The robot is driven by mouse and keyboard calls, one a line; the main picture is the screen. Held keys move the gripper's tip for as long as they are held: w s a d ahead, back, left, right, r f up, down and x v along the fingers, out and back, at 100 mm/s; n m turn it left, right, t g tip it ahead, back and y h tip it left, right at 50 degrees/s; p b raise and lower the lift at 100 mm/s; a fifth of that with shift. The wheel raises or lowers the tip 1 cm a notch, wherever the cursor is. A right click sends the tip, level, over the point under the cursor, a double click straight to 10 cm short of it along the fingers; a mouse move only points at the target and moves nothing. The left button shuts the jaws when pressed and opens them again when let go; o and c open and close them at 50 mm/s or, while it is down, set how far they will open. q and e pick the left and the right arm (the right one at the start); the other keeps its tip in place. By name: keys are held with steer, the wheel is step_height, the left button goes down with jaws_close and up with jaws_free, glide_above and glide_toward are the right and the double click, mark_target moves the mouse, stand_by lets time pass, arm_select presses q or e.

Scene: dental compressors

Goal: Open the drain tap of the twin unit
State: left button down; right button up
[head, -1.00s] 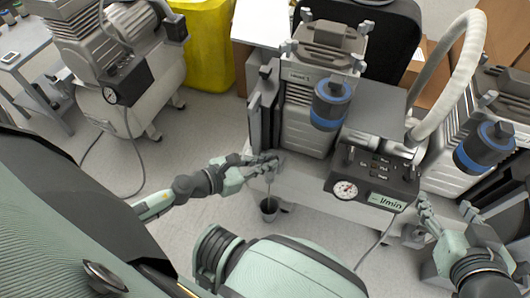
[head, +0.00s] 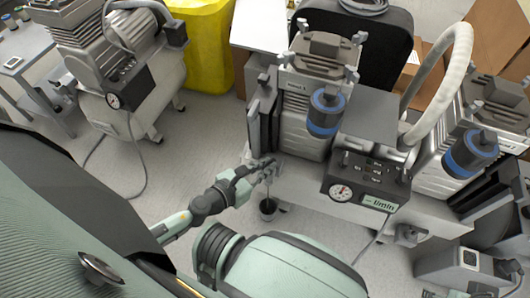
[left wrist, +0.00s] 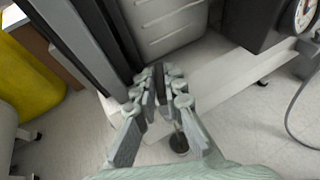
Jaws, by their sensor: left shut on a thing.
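The twin unit (head: 308,192) is a light grey compressor with two ribbed pump heads, blue-banded canisters and a front panel with a gauge. My left gripper (head: 270,168) is at the left end of its tank, beside the dark upright panels. In the left wrist view its fingers (left wrist: 158,92) are close together at the tank's corner, shut on the drain tap, which the fingers hide. A small dark cup (head: 268,208) stands on the floor below the fingers, with a thin dark line above it. My right gripper is out of view.
A gauge and display panel (head: 366,184) sits on the twin unit's front, and a thick pale hose (head: 440,80) arches at right. Another compressor (head: 122,75) stands at left, near a yellow bin (head: 205,45). Floor between them is clear.

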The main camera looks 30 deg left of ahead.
arm_select(q)
steer(key=c, duration=1.9)
jaws_free()
steer(key=shift+f, duration=0.1)
